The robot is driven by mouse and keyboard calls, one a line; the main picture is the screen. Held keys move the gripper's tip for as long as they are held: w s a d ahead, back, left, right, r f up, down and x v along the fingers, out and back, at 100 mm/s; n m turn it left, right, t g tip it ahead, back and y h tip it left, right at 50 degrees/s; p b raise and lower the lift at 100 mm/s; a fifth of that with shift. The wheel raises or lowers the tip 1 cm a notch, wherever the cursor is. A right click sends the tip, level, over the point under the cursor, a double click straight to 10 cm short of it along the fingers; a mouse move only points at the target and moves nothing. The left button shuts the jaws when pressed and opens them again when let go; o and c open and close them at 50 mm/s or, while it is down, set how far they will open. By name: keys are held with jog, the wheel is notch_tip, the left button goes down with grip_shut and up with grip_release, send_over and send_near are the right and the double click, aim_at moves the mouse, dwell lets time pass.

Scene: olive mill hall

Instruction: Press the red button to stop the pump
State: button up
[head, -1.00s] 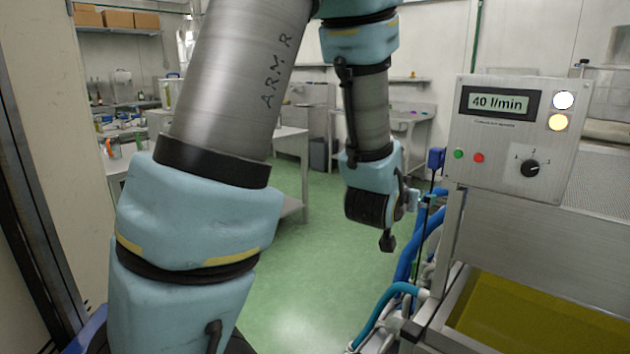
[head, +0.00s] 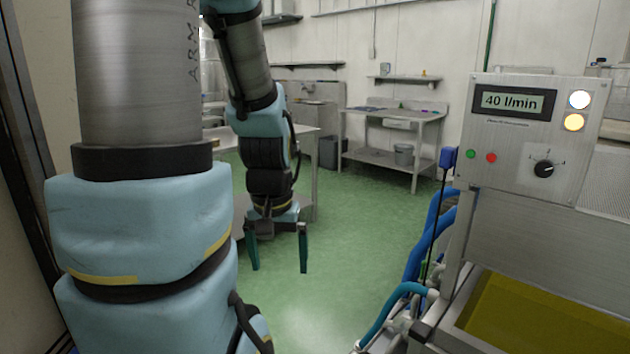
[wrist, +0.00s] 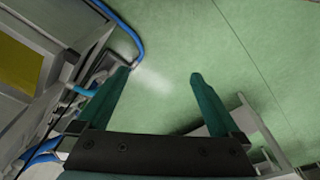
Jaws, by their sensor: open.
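The red button (head: 491,157) is a small round button on the front of the grey control panel (head: 515,180). A green button (head: 471,154) sits just left of it and a black rotary knob (head: 543,169) to its right. The panel display (head: 513,101) reads 40 l/min. My gripper (head: 278,268) hangs pointing down over the green floor, well left of the panel and apart from it. Its two green fingers are spread with nothing between them. In the wrist view my gripper (wrist: 160,78) is also open above bare floor; the red button does not show there.
Steel tables (head: 395,150) stand at the back. The floor between is clear.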

grip_shut()
dwell(0.7)
dwell(0.9)
